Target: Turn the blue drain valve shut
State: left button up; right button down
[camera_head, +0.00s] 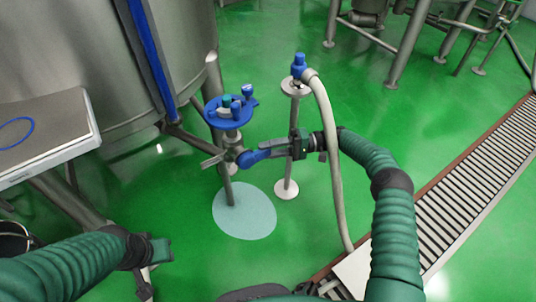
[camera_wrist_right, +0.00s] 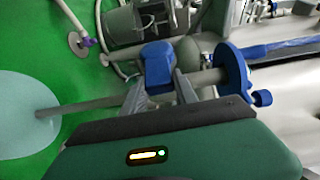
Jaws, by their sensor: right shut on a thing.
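The blue drain valve handle (camera_head: 252,157) sits on a metal pipe below a round blue flange (camera_head: 232,112). In the head view it points right, towards my right gripper (camera_head: 268,151). My right gripper is shut on the handle. In the right wrist view the blue handle (camera_wrist_right: 157,63) shows between the two fingers, and the blue flange (camera_wrist_right: 232,72) is to the right. The exact finger contact is partly hidden. My left gripper (camera_head: 160,250) is low at the left, away from the valve; its opening cannot be made out.
A pale puddle (camera_head: 245,222) lies under the drain pipe. A grey hose (camera_head: 331,150) with a blue end hangs on a stand (camera_head: 286,188) just behind my right gripper. A large steel tank (camera_head: 60,60) stands left. A floor grate (camera_head: 475,158) runs along the right.

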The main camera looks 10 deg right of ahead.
jog(key=shift+d+f+b, duration=0.15)
jog(key=shift+f+b, duration=0.15)
jog(key=c, duration=1.3)
grip_release()
jog(key=o, duration=0.3)
jog(key=shift+f, duration=0.1)
jog(key=shift+o, duration=0.2)
